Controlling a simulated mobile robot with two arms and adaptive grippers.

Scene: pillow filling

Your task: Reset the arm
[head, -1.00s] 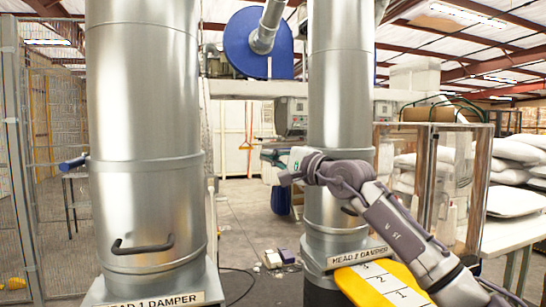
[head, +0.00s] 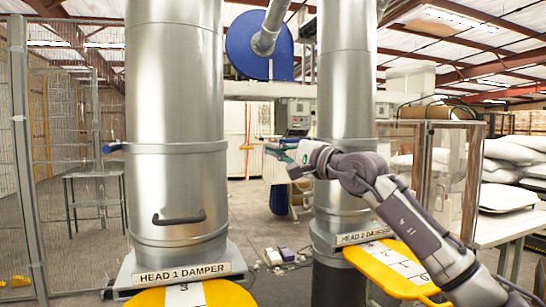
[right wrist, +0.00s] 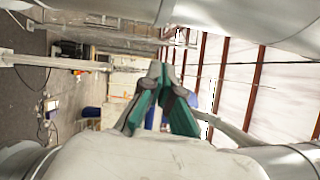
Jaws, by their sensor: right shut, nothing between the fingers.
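My right arm reaches up from the lower right in the head view. Its gripper (head: 273,148) is shut and empty, pointing left in front of the gap between the two metal ducts, close to the right duct in the picture. In the right wrist view its dark and teal fingers (right wrist: 154,72) meet at the tips with nothing between them. My left gripper does not show.
The head 1 damper duct (head: 175,100) stands at left with a black handle (head: 180,218). The head 2 damper duct (head: 346,80) stands behind my right arm. Yellow plates (head: 235,294) lie below both. A glass-sided box (head: 440,165) and a table with white sacks (head: 512,160) are at right.

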